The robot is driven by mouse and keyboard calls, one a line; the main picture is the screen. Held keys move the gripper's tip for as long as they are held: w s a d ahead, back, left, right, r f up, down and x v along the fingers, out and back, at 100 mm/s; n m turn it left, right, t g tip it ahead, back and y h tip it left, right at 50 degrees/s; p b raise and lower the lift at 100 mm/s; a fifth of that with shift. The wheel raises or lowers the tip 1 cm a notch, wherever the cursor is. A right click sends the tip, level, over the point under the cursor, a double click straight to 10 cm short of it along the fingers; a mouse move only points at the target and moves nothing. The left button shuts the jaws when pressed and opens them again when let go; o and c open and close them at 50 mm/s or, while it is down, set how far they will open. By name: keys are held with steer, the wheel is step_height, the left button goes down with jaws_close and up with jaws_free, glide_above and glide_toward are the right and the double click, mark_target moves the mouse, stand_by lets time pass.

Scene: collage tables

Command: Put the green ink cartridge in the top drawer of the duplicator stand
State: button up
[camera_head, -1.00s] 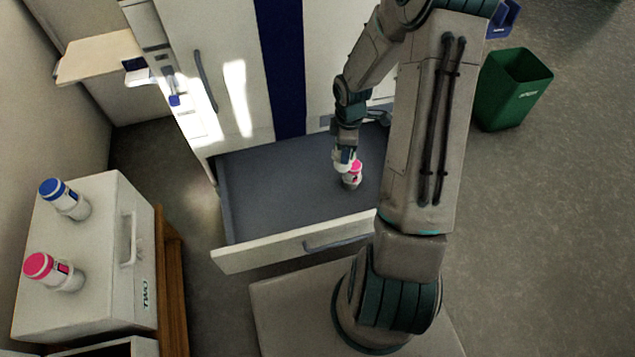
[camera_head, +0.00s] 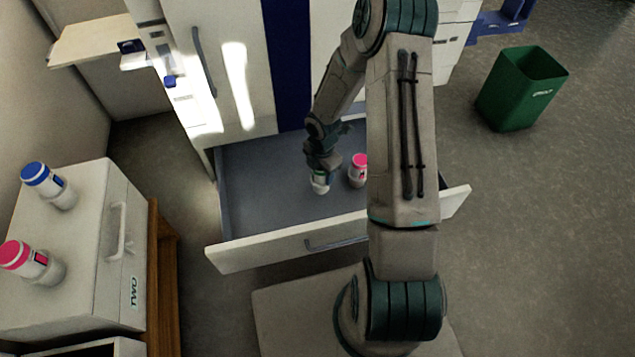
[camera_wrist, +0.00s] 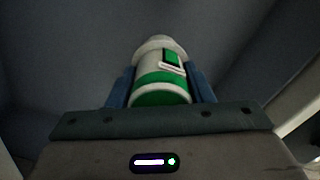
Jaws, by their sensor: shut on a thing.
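The green ink cartridge (camera_wrist: 160,75), white with green bands, is held between my gripper's fingers in the wrist view. In the head view the cartridge (camera_head: 320,183) shows small and pale below my gripper (camera_head: 320,172), inside the open drawer. The open drawer (camera_head: 262,185) has a grey interior and a white front panel with a dark handle. My gripper is shut on the cartridge, low over the drawer floor. I cannot tell whether the cartridge touches the floor.
A pink-capped cartridge (camera_head: 358,172) stands in the same drawer, just right of my gripper. A blue-capped bottle (camera_head: 50,186) and a pink-capped bottle (camera_head: 32,263) stand on a white cabinet (camera_head: 95,235) at left. A green bin (camera_head: 522,90) stands at right.

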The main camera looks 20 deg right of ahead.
mark_target(318, 179)
steer(key=shift+w+a+f, duration=0.45)
steer(key=shift+f, duration=0.05)
steer(key=shift+f+b, duration=1.15)
steer(key=shift+f, duration=0.7)
steer(key=shift+f, duration=0.15)
steer(key=o, duration=1.1)
steer(key=shift+c, duration=0.2)
